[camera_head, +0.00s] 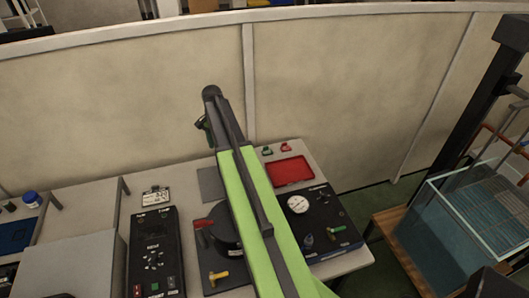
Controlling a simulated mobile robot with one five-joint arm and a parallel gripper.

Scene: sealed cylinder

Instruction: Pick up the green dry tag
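A small green tag (267,151) lies at the back edge of the bench, right of my arm. A small red tag (286,147) lies just to its right. Lettering on both is too small to read. My arm, lime green and dark grey, reaches up across the middle of the view. My gripper (202,124) is at its far end, raised, left of and apart from the green tag. Its fingers are small and partly hidden by the arm, so I cannot tell whether they are open. A bit of green shows there, too small to identify.
A red tray (290,171) sits in front of the tags. A black panel with a round gauge (298,204) and a black keypad box (155,250) stand on the bench. A glass tank (470,215) is at the right. A beige wall (340,90) closes the back.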

